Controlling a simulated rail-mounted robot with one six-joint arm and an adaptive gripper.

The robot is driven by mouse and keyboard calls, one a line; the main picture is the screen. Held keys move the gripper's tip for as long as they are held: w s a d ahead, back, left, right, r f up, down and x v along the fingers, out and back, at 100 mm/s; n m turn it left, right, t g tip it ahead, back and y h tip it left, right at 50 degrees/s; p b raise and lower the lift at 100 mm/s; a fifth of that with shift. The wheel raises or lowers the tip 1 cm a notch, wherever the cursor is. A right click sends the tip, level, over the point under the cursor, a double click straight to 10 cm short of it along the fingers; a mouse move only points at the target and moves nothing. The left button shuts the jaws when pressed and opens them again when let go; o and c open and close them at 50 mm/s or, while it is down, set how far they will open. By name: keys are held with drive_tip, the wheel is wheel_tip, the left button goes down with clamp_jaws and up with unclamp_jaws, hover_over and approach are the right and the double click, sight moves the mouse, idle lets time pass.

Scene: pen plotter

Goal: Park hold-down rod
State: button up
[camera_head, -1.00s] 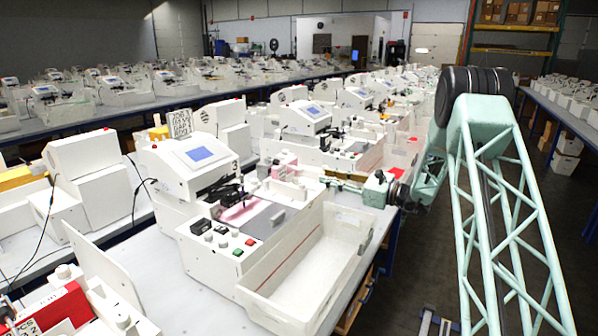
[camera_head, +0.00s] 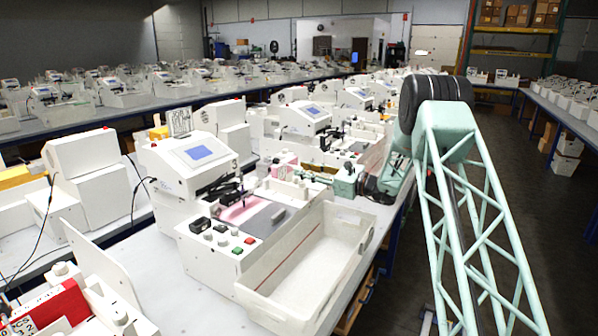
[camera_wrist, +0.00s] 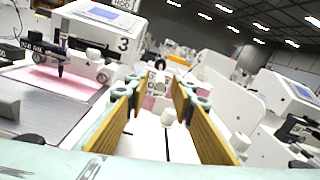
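The white plotter numbered 3 (camera_head: 190,160) stands left of centre in the head view. Its pink sheet (camera_head: 243,210) lies on the bed beneath the dark pen carriage. The wrist view shows the same sheet (camera_wrist: 60,82) and a purple pen (camera_wrist: 61,62) at the left. My gripper (camera_head: 290,169) is behind the plotter's bed, reaching in from the right. In the wrist view its yellow-padded fingers (camera_wrist: 158,82) are spread apart. A small white knob (camera_wrist: 168,117) shows between them, with no visible contact. I cannot make out the hold-down rod for certain.
An open white bin (camera_head: 305,258) stands in front of the plotter's right side. Control buttons (camera_head: 236,247) are on its front panel. Neighbouring plotters crowd both sides of the bench, including one (camera_wrist: 285,95) at the right of the wrist view. The aisle floor at right is clear.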

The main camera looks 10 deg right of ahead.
drive_tip(key=shift+x, duration=1.1)
clamp_jaws()
